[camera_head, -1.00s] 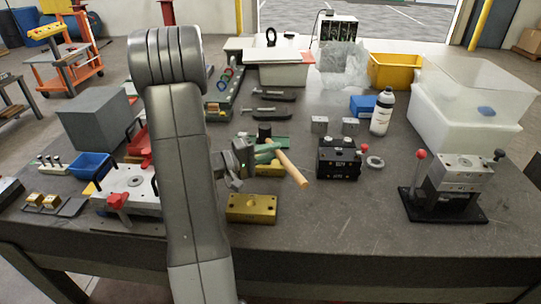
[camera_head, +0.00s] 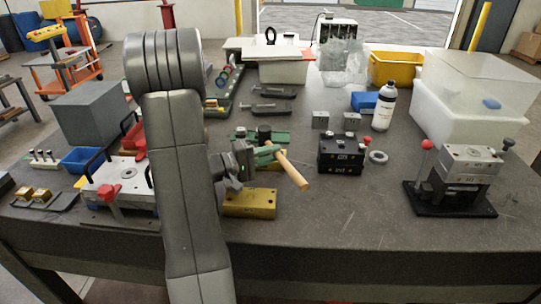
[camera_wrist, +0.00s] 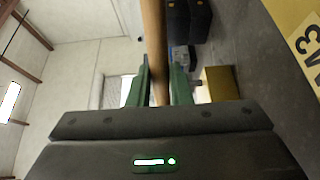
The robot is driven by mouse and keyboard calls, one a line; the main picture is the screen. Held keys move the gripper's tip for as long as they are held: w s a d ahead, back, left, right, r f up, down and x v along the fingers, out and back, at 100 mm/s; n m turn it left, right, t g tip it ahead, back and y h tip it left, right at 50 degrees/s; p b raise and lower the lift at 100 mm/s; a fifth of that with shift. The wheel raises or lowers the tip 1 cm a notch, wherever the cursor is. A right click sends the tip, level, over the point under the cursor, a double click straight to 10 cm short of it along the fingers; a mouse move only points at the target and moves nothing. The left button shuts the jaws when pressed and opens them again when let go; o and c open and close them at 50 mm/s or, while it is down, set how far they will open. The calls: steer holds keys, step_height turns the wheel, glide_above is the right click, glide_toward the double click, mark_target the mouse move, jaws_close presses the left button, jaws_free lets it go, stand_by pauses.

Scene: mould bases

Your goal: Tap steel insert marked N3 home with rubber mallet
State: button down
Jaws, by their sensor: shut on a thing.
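My gripper (camera_head: 264,155) is shut on the wooden handle of the rubber mallet (camera_head: 291,171), above the table. The handle's free end slants down to the right; a black cylinder at its far end appears to be the mallet head (camera_head: 264,132). The wrist view shows the handle (camera_wrist: 155,45) between my green fingers (camera_wrist: 160,88). Two small grey steel blocks (camera_head: 320,120) (camera_head: 351,120) stand behind a black mould base (camera_head: 341,154). A yellow block (camera_head: 250,204) lies below my gripper. I cannot read N3 on any block in the head view.
A steel fixture (camera_head: 462,175) with a red-knobbed lever stands right. A white bottle (camera_head: 383,108), grey ring (camera_head: 378,157) and clear-lidded bin (camera_head: 450,125) are nearby. A clamp fixture (camera_head: 125,185) stands left of my arm. The table's front right is clear.

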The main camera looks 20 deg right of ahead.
steer(key=shift+s+f+b, duration=0.25)
steer(key=shift+f+b, duration=0.55)
steer(key=shift+f, duration=0.3)
steer(key=shift+a+r, duration=0.1)
steer(key=shift+r, duration=0.05)
steer(key=r, duration=0.1)
steer(key=r+p, duration=0.1)
steer(key=r, duration=0.1)
steer(key=r+p, duration=0.1)
steer(key=shift+w+r, duration=0.25)
steer(key=shift+r, duration=0.05)
steer(key=c, duration=2)
jaws_free()
jaws_close()
